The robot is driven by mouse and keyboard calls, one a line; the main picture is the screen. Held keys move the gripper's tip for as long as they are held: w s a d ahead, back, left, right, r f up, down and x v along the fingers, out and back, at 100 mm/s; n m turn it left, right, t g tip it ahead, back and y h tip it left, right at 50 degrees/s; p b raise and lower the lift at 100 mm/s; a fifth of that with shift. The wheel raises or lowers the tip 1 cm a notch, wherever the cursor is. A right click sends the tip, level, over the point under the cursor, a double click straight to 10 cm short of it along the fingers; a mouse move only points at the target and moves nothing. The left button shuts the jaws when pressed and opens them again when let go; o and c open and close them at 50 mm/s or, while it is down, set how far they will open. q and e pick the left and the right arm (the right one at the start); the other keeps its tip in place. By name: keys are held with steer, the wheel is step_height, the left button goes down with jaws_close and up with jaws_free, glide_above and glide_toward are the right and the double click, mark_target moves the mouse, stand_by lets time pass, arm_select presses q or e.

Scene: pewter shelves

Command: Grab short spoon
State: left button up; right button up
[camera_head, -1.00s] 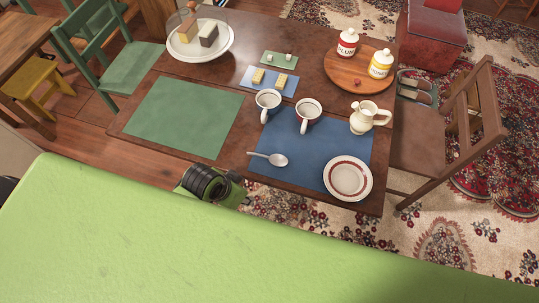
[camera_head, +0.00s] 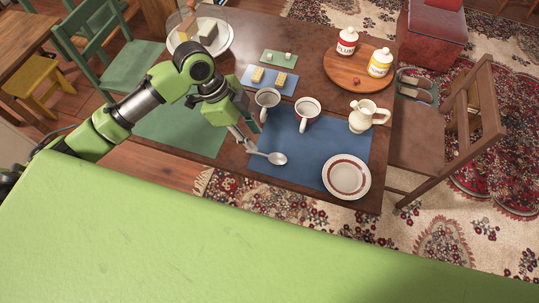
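The short spoon (camera_head: 277,158) is silver and lies on the blue placemat (camera_head: 312,150). Its bowl points right and its handle points left, toward the mat's left edge. My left gripper (camera_head: 252,139) is over the handle end, with its fingers pointing down. The fingers look apart, one near the handle end and one farther back near the left cup. I cannot tell whether they touch the spoon. My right gripper is not in view.
A green placemat (camera_head: 184,133) lies left, partly under my arm.

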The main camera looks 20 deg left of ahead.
arm_select(q)
step_height(320, 180, up, 3)
steer(key=w+a+m, duration=0.1)
steer(key=a, duration=0.2)
glide_above(264, 155)
steer(key=a, duration=0.2)
steer(key=f, duration=0.7)
steer(key=shift+w+a+f+p, duration=0.1)
steer(key=shift+w+f+p, duration=0.15)
steer(key=shift+p, duration=0.05)
steer(key=x, duration=0.3)
steer(key=p+x, duration=0.1)
steer(key=x, duration=0.1)
steer(key=shift+s+a+f, duration=0.2)
steer(key=shift+s, duration=0.15)
jaws_close()
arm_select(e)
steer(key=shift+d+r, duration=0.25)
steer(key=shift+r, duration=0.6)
